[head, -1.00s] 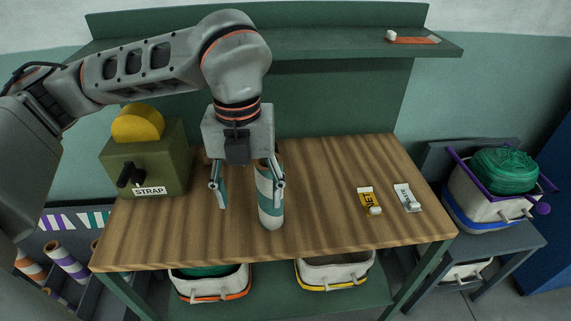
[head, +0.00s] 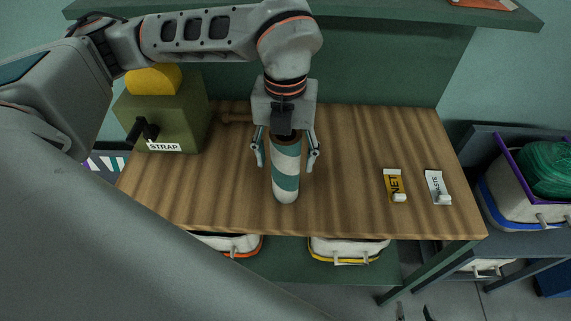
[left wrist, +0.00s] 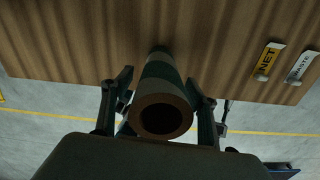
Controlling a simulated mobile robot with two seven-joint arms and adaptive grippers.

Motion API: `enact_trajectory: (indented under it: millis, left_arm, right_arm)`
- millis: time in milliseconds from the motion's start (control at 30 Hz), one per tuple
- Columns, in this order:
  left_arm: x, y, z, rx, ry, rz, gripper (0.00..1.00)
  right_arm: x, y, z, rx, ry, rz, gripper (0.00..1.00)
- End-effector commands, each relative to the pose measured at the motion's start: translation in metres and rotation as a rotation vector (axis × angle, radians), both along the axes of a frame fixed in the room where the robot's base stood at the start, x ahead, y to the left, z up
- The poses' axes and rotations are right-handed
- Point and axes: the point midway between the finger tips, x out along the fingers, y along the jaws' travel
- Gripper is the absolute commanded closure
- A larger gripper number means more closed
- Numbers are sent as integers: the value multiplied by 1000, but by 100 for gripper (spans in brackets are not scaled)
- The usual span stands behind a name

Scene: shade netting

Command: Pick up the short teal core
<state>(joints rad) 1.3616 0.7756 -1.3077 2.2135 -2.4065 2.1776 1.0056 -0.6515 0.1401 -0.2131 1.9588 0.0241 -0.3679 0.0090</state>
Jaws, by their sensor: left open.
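A teal and white striped core (head: 286,175) stands upright on the wooden bench. Its hollow brown end faces the camera in the left wrist view (left wrist: 162,118). My left gripper (head: 286,160) is open and points down over the core, with one finger on each side of it. In the left wrist view, gaps show between the core and both fingers (left wrist: 160,112). The top of the core is partly hidden under the gripper in the head view. My right gripper is not clearly visible.
The bench top (head: 345,170) is clear around the core. A green STRAP box (head: 180,115) with a yellow roll stands at the left. NET (head: 394,182) and WASTE (head: 436,185) tags lie at the right. A shelf (head: 400,15) runs behind; bins (head: 350,250) sit below.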

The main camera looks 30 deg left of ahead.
Motion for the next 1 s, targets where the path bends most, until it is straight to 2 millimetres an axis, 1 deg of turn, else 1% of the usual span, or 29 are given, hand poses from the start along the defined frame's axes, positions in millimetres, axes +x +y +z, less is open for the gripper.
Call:
enact_trajectory:
  millis: [33, 100, 367, 400, 467, 500, 567, 867, 1000]
  left_arm:
    - [0, 0, -6, 0, 1, 0, 41]
    - [0, 0, -12, 0, 0, 0, 41]
    - [0, 0, -14, 0, -2, 0, 41]
    - [0, 0, -14, 0, -2, 0, 46]
    - [0, 0, -14, 0, -2, 0, 62]
    - [0, 0, -14, 0, -2, 0, 72]
    - [0, 0, -14, 0, -2, 0, 88]
    - [0, 0, -14, 0, -2, 0, 88]
    - [1, 0, -9, -1, -4, 0, 88]
  right_arm:
    - [1, 0, 2, 1, -4, 0, 60]
    - [3, 0, 4, 2, -8, 0, 60]
    - [4, 0, 5, 2, -11, 0, 60]
    - [4, 0, 5, 2, -11, 0, 60]
    - [4, 0, 5, 2, -11, 0, 60]
    - [4, 0, 4, 2, -10, -1, 60]
    - [4, 0, 4, 2, -9, -1, 60]
    - [2, 0, 1, 0, -3, 0, 60]
    - [2, 0, 1, 0, -3, -1, 60]
